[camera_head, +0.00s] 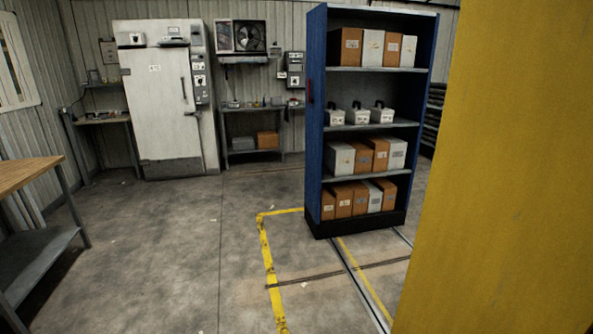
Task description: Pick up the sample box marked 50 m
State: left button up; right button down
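A blue shelving unit (316,130) stands right of centre, some way off across the floor. Its shelves hold brown and white boxes with small labels. On the second shelf are three small white cases with dark handles; one is the left case (335,116), then the middle case (358,115) and the right case (384,114). The labels are too small to read, so I cannot tell which box is marked 50 m. Neither of my grippers is in view.
A large yellow surface (500,180) fills the right side, close by. A wooden-topped bench (25,172) stands at the left. A white cabinet (160,110) is against the back wall. Floor rails (355,275) run from the shelving. The middle floor is clear.

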aim_at(357, 116)
jog(key=i+j, duration=0.1)
jog(key=i, duration=0.75)
jog(key=i+z, duration=0.1)
jog(key=i, duration=0.7)
jog(key=i+j, duration=0.2)
jog(key=i, duration=0.65)
jog(key=i+l+z, duration=0.15)
jog(key=i+z, duration=0.25)
jog(key=i, duration=0.15)
jog(key=i+z, duration=0.4)
jog(key=i+j+z, duration=0.2)
jog(key=i+z, duration=0.2)
jog(key=i, duration=0.25)
